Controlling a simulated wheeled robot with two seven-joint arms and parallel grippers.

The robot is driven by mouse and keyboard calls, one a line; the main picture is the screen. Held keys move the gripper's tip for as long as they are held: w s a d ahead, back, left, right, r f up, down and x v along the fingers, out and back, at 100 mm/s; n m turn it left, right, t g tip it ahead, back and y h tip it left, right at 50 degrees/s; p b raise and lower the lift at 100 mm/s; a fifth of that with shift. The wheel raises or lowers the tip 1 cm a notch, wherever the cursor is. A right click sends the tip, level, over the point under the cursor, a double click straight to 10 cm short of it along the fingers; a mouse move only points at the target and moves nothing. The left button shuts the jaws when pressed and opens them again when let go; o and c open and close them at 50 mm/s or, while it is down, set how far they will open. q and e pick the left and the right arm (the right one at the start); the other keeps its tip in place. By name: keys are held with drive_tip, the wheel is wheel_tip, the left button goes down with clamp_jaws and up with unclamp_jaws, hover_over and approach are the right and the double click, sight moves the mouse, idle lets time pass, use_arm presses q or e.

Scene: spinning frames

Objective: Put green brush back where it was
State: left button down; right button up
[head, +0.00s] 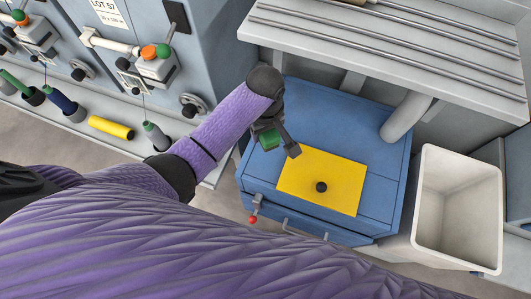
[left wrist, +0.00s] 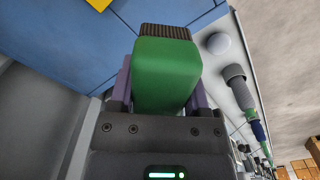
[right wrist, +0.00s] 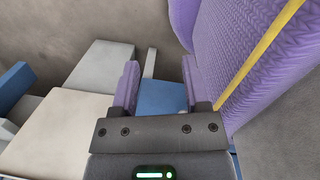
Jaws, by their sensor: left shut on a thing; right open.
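The green brush (left wrist: 166,75) is between the two fingers of my left gripper (left wrist: 162,90), with its dark bristled end (left wrist: 166,32) pointing away from the wrist. In the head view the green brush (head: 268,138) shows small below my left wrist. My left gripper (head: 279,142) is shut on it, over the blue cabinet (head: 330,115) near the yellow mat's upper left corner. The head view does not show clearly whether the brush touches the cabinet top. My right gripper (right wrist: 160,88) is open and empty in the right wrist view; it is not visible in the head view.
The yellow mat (head: 335,175) with a black knob (head: 321,187) lies on the cabinet. A white bin (head: 456,165) stands to its right, a grey rail shelf (head: 390,45) behind. A red-tipped lever (head: 253,215) projects at the cabinet front.

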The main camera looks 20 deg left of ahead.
sight(265, 155)
use_arm(q)
wheel_tip(265, 155, down, 10)
drive_tip(key=b, duration=0.6)
drive_tip(key=shift+s+a+f, duration=0.1)
drive_tip(key=shift+s+f, duration=0.05)
drive_tip(key=shift+f, duration=0.05)
drive_tip(key=shift+r, duration=0.25)
drive_tip(key=shift+c, duration=1.2)
unclamp_jaws()
drive_tip(key=shift+f, duration=0.1)
drive_tip(key=shift+o, duration=0.9)
use_arm(e)
wheel_tip(265, 155, down, 6)
drive_tip(key=s, duration=0.2)
drive_tip(key=shift+s+g, duration=0.25)
drive_tip(key=shift+g, duration=0.15)
drive_tip(key=shift+f, duration=0.1)
